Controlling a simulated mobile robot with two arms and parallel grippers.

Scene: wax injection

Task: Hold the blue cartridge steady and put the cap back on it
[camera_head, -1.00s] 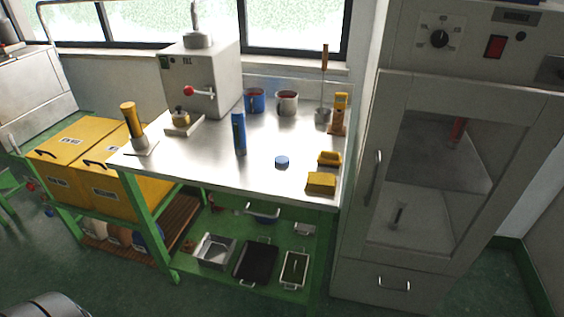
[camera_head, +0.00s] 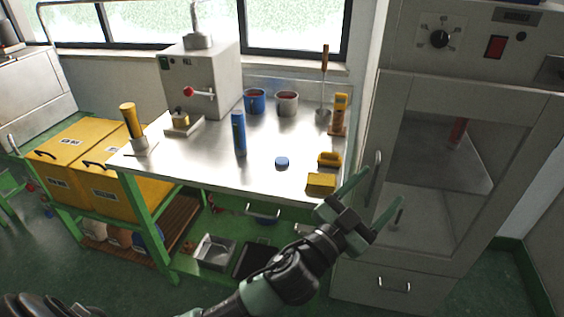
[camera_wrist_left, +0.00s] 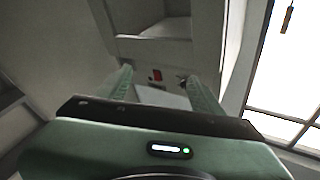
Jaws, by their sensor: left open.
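The blue cartridge (camera_head: 239,134) stands upright on the metal bench, left of the bench's middle. The blue cap (camera_head: 282,162) lies on the bench to its right, apart from it. My left gripper (camera_head: 381,188) is open and empty, in front of the cabinet and right of the bench's front right corner, well away from cartridge and cap. In the left wrist view its two fingers (camera_wrist_left: 163,84) are spread with nothing between them; neither cartridge nor cap shows there. My right gripper is not in view.
Yellow blocks (camera_head: 321,183) sit at the bench's front right corner. Blue and grey mugs (camera_head: 287,103) stand behind, near the grey machine (camera_head: 203,78). A yellow cylinder (camera_head: 130,120) stands at the left. The cabinet (camera_head: 430,150) borders the right. Bench around the cap is clear.

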